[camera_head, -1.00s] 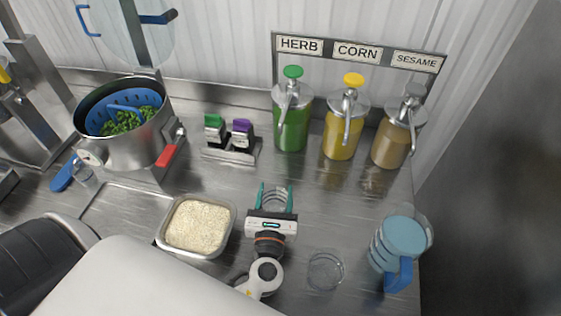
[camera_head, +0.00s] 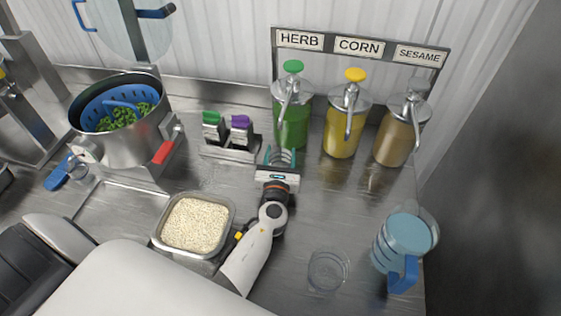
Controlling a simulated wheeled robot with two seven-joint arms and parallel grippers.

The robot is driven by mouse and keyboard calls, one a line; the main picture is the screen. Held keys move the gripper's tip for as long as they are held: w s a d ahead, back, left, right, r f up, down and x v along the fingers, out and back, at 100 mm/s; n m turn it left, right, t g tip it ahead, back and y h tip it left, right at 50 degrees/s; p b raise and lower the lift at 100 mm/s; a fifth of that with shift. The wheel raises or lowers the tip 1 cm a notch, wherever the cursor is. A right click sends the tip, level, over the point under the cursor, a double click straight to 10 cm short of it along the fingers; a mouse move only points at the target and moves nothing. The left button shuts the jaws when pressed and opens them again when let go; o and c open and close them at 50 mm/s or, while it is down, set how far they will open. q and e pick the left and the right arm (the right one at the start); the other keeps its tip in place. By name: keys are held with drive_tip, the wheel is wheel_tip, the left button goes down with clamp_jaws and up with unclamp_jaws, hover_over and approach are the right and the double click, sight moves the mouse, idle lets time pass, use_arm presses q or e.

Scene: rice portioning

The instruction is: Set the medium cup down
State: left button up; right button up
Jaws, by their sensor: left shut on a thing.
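The medium cup (camera_head: 283,159) looks like a small clear cup, held between the teal fingers of my left gripper (camera_head: 281,154), which is shut on it. The gripper is in the middle of the view, in front of the green herb dispenser and to the right of the small rack. I cannot tell whether the cup's base touches the counter. The gripper body and the dispenser's lower part overlap around it, so much of the cup is hidden. My right gripper is not in view.
Herb (camera_head: 292,118), corn (camera_head: 342,125) and sesame (camera_head: 397,135) dispensers stand at the back. A rice tray (camera_head: 232,228), another clear cup (camera_head: 328,270) and a blue jug (camera_head: 400,247) stand nearer. A pot (camera_head: 140,145) is left. Counter (camera_head: 335,200) is clear in front of the corn dispenser.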

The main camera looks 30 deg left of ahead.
use_arm(q)
drive_tip(key=shift+f, duration=0.2)
drive_tip(key=shift+f, duration=0.1)
drive_tip(key=o, duration=1.1)
drive_tip(key=shift+c, duration=0.2)
drive_tip(key=shift+s+d, duration=0.15)
drive_tip(key=shift+s, duration=0.1)
drive_tip(key=b+v, duration=0.2)
drive_tip(key=v, duration=0.8)
drive_tip(key=shift+s+d, duration=0.1)
drive_tip(key=shift+s, duration=0.25)
drive_tip(key=shift+s+d, duration=0.1)
drive_tip(key=shift+s, duration=0.2)
